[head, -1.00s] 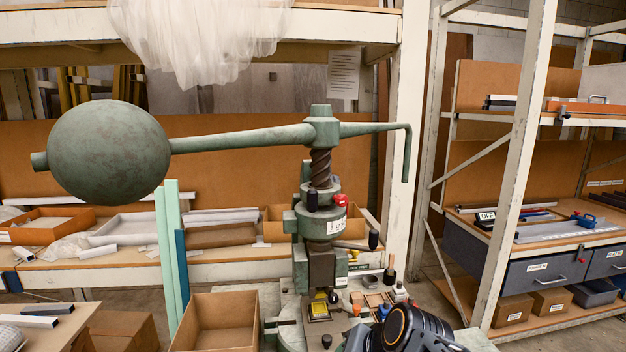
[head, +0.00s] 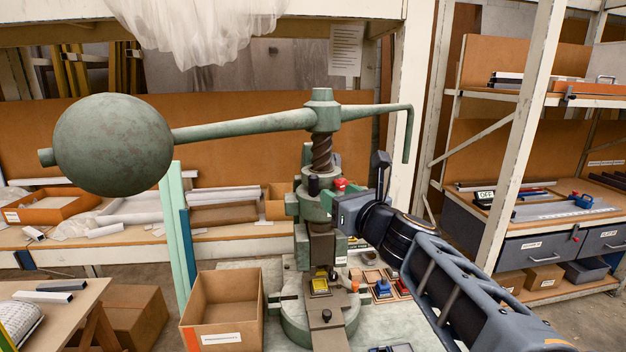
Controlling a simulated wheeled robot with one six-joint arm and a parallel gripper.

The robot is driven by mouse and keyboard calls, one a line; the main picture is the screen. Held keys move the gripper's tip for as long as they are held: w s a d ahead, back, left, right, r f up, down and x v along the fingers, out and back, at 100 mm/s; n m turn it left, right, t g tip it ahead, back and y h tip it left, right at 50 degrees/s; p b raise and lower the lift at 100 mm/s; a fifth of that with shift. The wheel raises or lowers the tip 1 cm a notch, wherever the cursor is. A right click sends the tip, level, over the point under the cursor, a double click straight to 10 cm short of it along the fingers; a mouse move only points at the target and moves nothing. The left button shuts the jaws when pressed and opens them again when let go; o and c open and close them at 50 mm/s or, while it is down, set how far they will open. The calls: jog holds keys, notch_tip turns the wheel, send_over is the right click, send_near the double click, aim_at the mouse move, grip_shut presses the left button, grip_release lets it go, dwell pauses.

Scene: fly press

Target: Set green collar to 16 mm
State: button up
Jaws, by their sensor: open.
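The green fly press stands in the middle of the head view, with a dark vertical screw (head: 322,153) under its long lever. The green collar (head: 308,207) sits below the screw, with a black knob (head: 313,186) and a red knob (head: 340,184) on it. Its white label is hidden behind my gripper. My gripper (head: 336,207) is at the collar's right front side, reaching in from the right, and is open. Its fingertips are partly hidden, and I cannot tell whether they touch the collar. No scale reading can be made out.
A large ball weight (head: 112,145) ends the lever (head: 245,127) on the left. An open cardboard box (head: 222,335) stands left of the press. Small blocks and trays (head: 383,289) lie right of its base. A shelf post (head: 515,150) rises behind my arm.

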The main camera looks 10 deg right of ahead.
aim_at(316, 181)
jog(key=p+x, duration=0.1)
jog(key=x, duration=1)
jog(key=shift+w+a, duration=0.1)
jog(key=shift+w, duration=0.05)
jog(key=shift+c, duration=0.5)
grip_shut()
